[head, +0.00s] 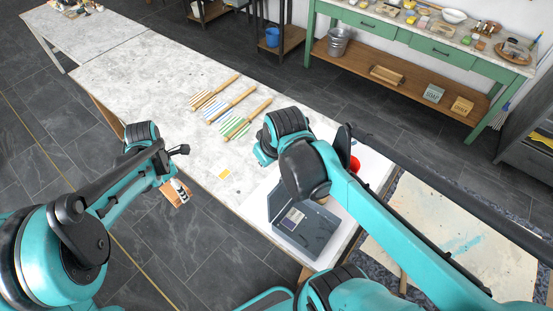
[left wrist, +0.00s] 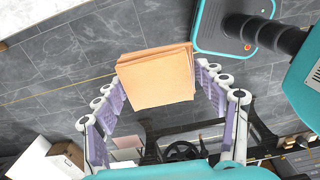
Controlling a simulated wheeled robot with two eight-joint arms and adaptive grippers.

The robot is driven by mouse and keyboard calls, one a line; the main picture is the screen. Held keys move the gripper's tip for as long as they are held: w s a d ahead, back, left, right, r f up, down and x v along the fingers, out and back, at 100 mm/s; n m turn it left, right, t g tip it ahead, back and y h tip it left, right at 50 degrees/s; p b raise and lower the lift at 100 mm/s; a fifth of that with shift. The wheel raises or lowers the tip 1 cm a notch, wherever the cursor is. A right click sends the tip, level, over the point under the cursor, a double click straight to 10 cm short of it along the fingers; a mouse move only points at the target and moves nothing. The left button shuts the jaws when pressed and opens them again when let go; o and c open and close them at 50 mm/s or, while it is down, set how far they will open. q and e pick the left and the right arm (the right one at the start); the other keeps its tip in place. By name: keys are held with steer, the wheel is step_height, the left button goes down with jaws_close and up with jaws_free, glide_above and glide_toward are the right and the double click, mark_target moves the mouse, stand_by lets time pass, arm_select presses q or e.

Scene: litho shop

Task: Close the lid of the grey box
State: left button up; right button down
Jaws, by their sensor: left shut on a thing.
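The grey box (head: 308,237) sits on the white mat at the near end of the long table in the head view. My left gripper (head: 178,190) is shut on a tan block (head: 170,195), held over the floor left of the table, apart from the box. The left wrist view shows the tan block (left wrist: 155,80) between the fingers. The right gripper's fingers are hidden behind my right arm.
A red object (head: 354,163) is beside my right arm. A stained board (head: 450,235) lies at the right. The table's left part is clear.

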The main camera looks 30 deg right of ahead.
arm_select(q)
steer(key=shift+w+f, duration=0.1)
arm_select(e)
steer(key=w+d+f+n+g, duration=0.3)
steer(key=w+d+f, duration=0.3)
steer(key=w+d, duration=0.1)
arm_select(q)
steer(key=shift+f+b, duration=0.4)
steer(key=shift+b, duration=0.1)
arm_select(e)
step_height(320, 180, down, 10)
steer(key=w, duration=0.1)
arm_select(q)
steer(key=shift+r+p, duration=0.45)
steer(key=shift+r, duration=0.05)
steer(key=shift+s, duration=0.2)
steer(key=shift+w, duration=0.1)
arm_select(e)
steer(key=s, duration=0.2)
steer(key=s+d+r, duration=0.1)
steer(key=shift+s+r+y, duration=0.1)
steer(key=shift+s+y, duration=0.1)
steer(key=shift+y, duration=0.2)
